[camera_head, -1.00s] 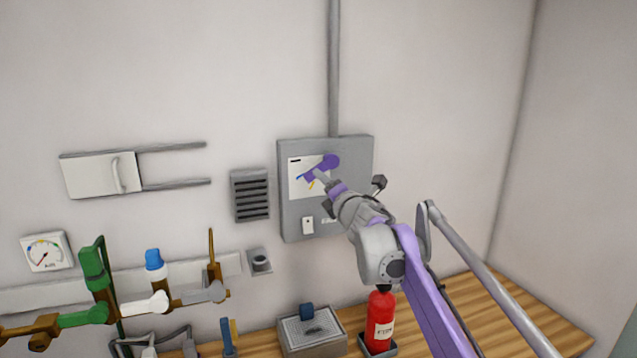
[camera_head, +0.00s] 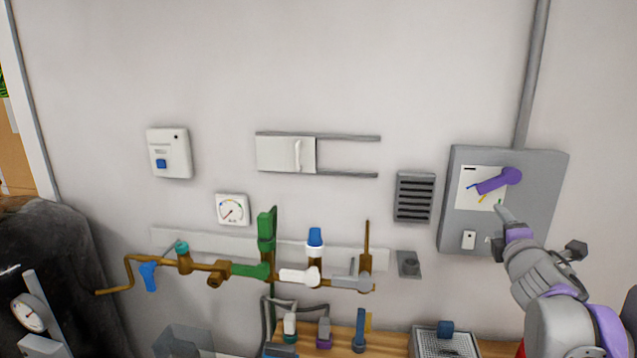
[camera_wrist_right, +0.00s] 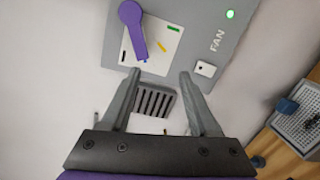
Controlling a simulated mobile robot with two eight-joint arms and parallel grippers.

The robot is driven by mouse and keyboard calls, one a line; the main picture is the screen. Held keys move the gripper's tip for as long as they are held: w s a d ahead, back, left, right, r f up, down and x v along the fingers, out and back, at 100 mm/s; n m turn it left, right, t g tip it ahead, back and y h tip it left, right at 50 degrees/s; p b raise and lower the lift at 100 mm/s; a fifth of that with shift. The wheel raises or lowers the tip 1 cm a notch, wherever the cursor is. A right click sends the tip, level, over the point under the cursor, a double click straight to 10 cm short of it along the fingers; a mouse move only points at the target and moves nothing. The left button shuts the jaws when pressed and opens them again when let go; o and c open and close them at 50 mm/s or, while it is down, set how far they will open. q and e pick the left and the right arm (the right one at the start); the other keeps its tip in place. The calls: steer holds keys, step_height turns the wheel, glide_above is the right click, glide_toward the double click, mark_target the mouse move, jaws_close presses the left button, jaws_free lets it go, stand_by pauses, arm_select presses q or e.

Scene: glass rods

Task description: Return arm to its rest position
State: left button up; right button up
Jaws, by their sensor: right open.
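The lever points down and left in the head view. A green light (camera_wrist_right: 230,14) and the word FAN show on the box. My left gripper is not in view.
Pipes with a green valve (camera_head: 266,240) and a blue-capped valve (camera_head: 315,240) run along the wall to the left. A dark vent (camera_head: 414,198) is beside the box. A grey tray (camera_head: 425,345) stands on the wooden bench (camera_head: 390,343) below.

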steer(key=s+a+f+m+g+y, duration=0.2)
steer(key=s+a+f+m, duration=0.3)
steer(key=s+a+f, duration=0.3)
steer(key=s+a+f+m+g+y, duration=0.1)
steer(key=s+a+f+m+g, duration=0.4)
steer(key=s+a+f, duration=0.3)
steer(key=s+a+f+m+g+y, duration=0.2)
steer(key=s+a+f+m+g, duration=0.2)
steer(key=s+f, duration=0.9)
steer(key=a+f+m, duration=0.2)
steer(key=a+f, duration=0.1)
steer(key=f, duration=0.4)
steer(key=shift+s+a+f+m+y, duration=0.3)
steer(key=shift+s+a+f+m, duration=0.05)
steer(key=shift+s+a+m, duration=0.05)
